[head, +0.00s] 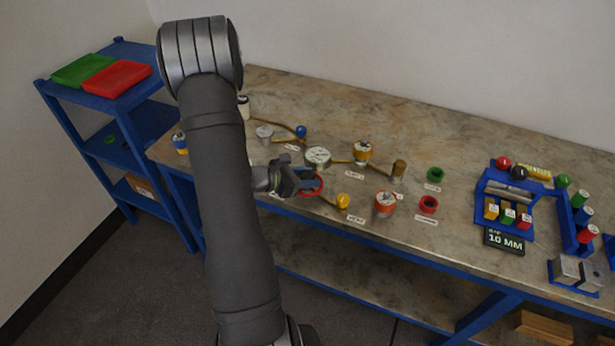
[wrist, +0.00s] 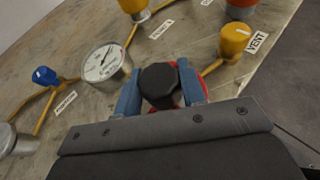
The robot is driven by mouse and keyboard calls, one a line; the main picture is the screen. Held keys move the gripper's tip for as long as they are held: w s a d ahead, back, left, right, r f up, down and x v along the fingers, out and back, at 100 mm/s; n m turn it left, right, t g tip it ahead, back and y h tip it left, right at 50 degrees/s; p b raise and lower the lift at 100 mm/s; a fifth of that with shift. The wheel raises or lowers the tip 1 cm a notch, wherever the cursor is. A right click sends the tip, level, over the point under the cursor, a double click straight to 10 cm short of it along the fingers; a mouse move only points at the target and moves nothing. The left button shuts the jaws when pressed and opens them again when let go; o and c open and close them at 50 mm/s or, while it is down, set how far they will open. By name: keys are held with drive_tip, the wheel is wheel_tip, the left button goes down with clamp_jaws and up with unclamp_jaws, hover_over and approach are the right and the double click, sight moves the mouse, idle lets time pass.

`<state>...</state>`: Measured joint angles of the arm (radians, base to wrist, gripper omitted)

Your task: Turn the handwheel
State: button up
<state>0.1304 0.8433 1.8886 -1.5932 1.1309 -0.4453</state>
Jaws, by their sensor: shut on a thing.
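The red handwheel (head: 316,191) stands near the front edge of the bench. In the head view my gripper (head: 303,182) reaches it from the left and covers part of it. In the wrist view the blue fingers of my gripper (wrist: 162,92) are shut on the handwheel, one on each side of a dark round hub. The red rim of the handwheel (wrist: 179,70) shows behind the hub, between and beside the fingers. Much of the rim is hidden by the hub, the fingers and the gripper body.
A round gauge (head: 317,156) stands just behind the handwheel. A yellow vent cap (head: 343,201) is close on its right, with an orange-topped vessel (head: 385,203) beyond. A blue knob (head: 301,131) is farther back. Thin pipes join several of these. A blue rack (head: 507,196) stands at right.

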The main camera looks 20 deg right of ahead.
drive_tip(key=shift+m+g, duration=0.4)
drive_tip(key=shift+g, duration=0.1)
drive_tip(key=o, duration=1)
drive_tip(key=shift+a, duration=0.1)
drive_tip(key=v, duration=1.7)
drive_tip(key=shift+a, duration=0.1)
drive_tip(key=x, duration=1.7)
drive_tip(key=shift+d, duration=0.25)
